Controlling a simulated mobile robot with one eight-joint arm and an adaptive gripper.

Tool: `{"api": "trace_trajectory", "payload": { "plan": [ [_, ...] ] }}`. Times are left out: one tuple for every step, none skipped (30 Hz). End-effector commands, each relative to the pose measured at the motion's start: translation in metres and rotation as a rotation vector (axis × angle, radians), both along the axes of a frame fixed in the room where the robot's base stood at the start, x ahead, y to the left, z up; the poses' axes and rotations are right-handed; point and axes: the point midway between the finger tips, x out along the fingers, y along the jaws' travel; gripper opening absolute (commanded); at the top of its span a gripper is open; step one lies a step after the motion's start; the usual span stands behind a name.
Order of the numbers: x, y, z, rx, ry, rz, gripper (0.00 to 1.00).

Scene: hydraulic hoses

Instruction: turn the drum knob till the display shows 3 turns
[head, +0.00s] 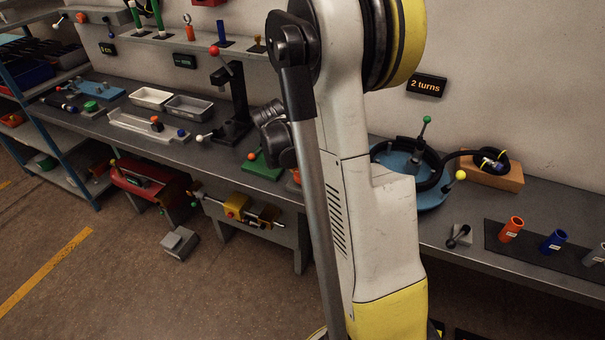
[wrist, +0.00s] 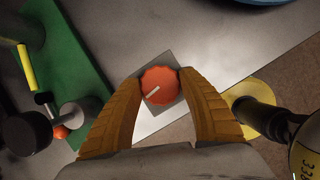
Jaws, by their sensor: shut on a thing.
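The drum knob (wrist: 158,92) is a round, ridged orange knob with a white pointer line, on a grey square plate in the wrist view. In the head view my arm hides the gripper and most of the knob; a sliver of orange (head: 296,176) shows beside the arm. The display (head: 426,86) on the wall reads "2 turns". The blue drum (head: 432,196) stands on the bench to the right, a black hose at it.
A green plate (wrist: 65,62) with fittings lies left of the knob in the wrist view. A black cylinder with a label (wrist: 262,118) and a yellow disc (wrist: 252,88) are to the right. Orange and blue cups (head: 511,229) stand farther right on the bench.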

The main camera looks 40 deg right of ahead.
Motion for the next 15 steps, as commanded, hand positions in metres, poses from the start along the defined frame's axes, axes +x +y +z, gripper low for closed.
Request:
{"api": "trace_trajectory", "payload": {
  "plan": [
    [-0.0010, -0.0003, -0.0002, 0.000, -0.001, 0.040, 0.18],
    [-0.0013, -0.0003, -0.0002, 0.000, 0.000, 0.068, 0.18],
    [-0.0012, -0.0003, -0.0002, -0.001, 0.000, 0.107, 0.18],
    [-0.0012, -0.0002, -0.0002, -0.001, 0.000, 0.135, 0.18],
    [-0.0012, -0.0002, -0.0004, 0.000, 0.000, 0.164, 0.18],
    [-0.0010, -0.0003, -0.0004, -0.001, -0.001, 0.202, 0.18],
    [-0.0013, -0.0005, -0.0003, -0.001, 0.000, 0.230, 0.18],
    [-0.0015, -0.0006, -0.0002, -0.001, 0.000, 0.258, 0.18],
    [-0.0012, -0.0006, -0.0002, 0.000, -0.001, 0.295, 0.18],
    [-0.0013, -0.0006, -0.0002, 0.000, 0.000, 0.323, 0.18],
    [-0.0012, -0.0007, -0.0002, -0.001, -0.001, 0.351, 0.18],
    [-0.0008, -0.0006, -0.0002, -0.001, -0.001, 0.389, 0.18],
    [-0.0009, -0.0007, -0.0003, 0.000, -0.001, 0.416, 0.18],
    [-0.0012, -0.0008, -0.0002, -0.001, 0.000, 0.442, 0.18],
    [-0.0011, -0.0008, -0.0002, -0.001, -0.001, 0.476, 0.18]
  ]
}}
